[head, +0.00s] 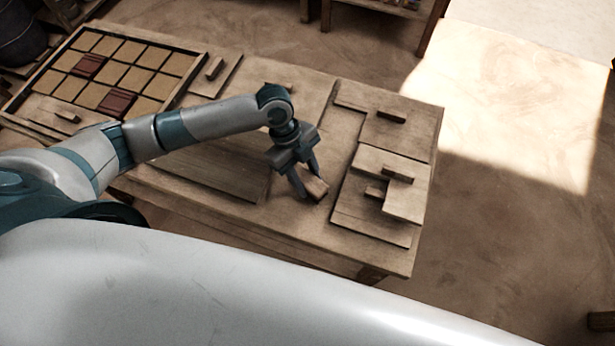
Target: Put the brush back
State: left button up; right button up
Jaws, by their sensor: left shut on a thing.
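My left gripper (308,184) points down over the front middle of the wooden table (225,215). It is shut on a small brown wooden block-shaped piece (317,189), which I take to be the brush. No bristles can be made out, and the fingers hide part of it. It is at or just above the table top; I cannot tell whether it touches. My right gripper is not in view.
Flat boards with raised wooden handles lie at the table's right, such as an upper board (391,117) and a lower board (404,196). A tray (176,92) at the left holds tan squares and two dark red tiles (117,102). Another handled board (213,72) lies beside it.

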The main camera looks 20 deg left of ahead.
pick_arm(q)
jog(key=shift+f, duration=0.1)
jog(key=o, duration=0.9)
jog(key=shift+w+a+r, duration=0.1)
jog(key=shift+a+r, duration=0.05)
jog(key=shift+r, duration=0.3)
jog(key=b+v, duration=0.2)
jog(key=v, duration=0.8)
jog(key=shift+b, duration=0.4)
jog(key=shift+w+a+r, duration=0.1)
jog(key=shift+a+r, duration=0.1)
jog(key=shift+r, duration=0.35)
